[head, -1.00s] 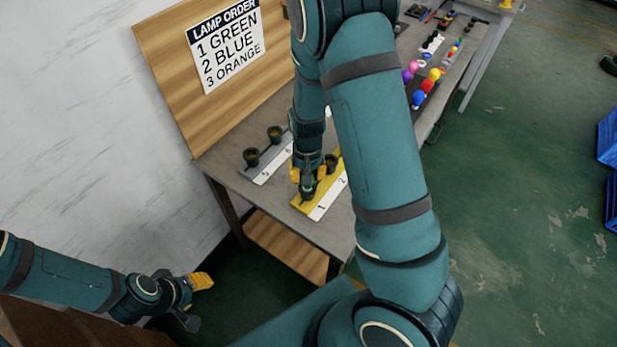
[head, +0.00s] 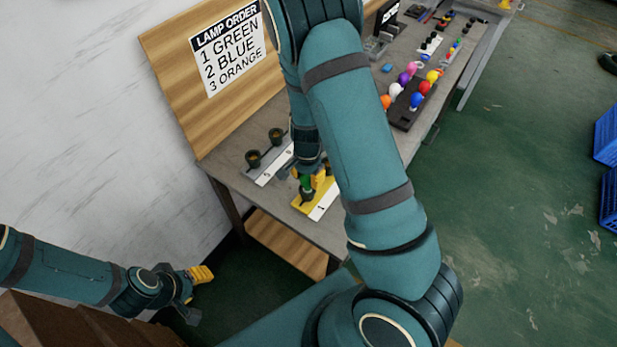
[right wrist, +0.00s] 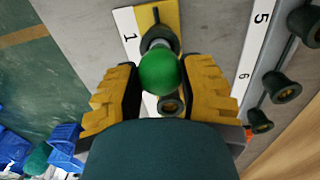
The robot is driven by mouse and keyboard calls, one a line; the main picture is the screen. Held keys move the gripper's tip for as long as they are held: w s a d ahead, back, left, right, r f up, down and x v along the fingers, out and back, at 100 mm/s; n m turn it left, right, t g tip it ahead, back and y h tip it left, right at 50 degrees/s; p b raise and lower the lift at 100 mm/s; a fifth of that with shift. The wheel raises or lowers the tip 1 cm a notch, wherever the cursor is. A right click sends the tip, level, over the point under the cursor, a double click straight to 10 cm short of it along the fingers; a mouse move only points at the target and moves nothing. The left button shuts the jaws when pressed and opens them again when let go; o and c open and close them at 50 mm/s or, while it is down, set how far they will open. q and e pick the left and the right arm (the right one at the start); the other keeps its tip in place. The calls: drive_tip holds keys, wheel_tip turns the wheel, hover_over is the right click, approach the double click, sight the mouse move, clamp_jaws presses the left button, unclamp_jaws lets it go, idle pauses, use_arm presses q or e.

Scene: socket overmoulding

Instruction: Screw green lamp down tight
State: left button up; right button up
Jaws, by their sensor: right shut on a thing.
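The green lamp (right wrist: 159,72) is a round green ball between the two yellow-and-black fingers of my right gripper (right wrist: 160,88), which is shut on it. In the right wrist view it lies over the dark socket (right wrist: 160,38) by label 1 on the yellow block (right wrist: 144,18). How deep it sits in the socket is hidden. In the head view the lamp (head: 305,184) shows beside my right gripper (head: 308,182), above the yellow block (head: 299,204). My left gripper (head: 192,296) is open and empty, at lower left, away from the bench.
A second socket (right wrist: 171,105) is close to the lamp. A grey strip (right wrist: 262,62) with several dark sockets stands alongside. A dark tray (head: 403,117) of coloured lamps lies farther along the bench. A lamp-order board (head: 172,60) rises behind.

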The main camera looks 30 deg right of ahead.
drive_tip(key=shift+m, duration=0.3)
drive_tip(key=m+p, duration=0.1)
drive_tip(key=m, duration=0.1)
drive_tip(key=shift+r+m+p, duration=0.1)
drive_tip(key=shift+m+p, duration=0.25)
drive_tip(key=shift+m, duration=0.75)
drive_tip(key=shift+f, duration=0.2)
drive_tip(key=o, duration=1)
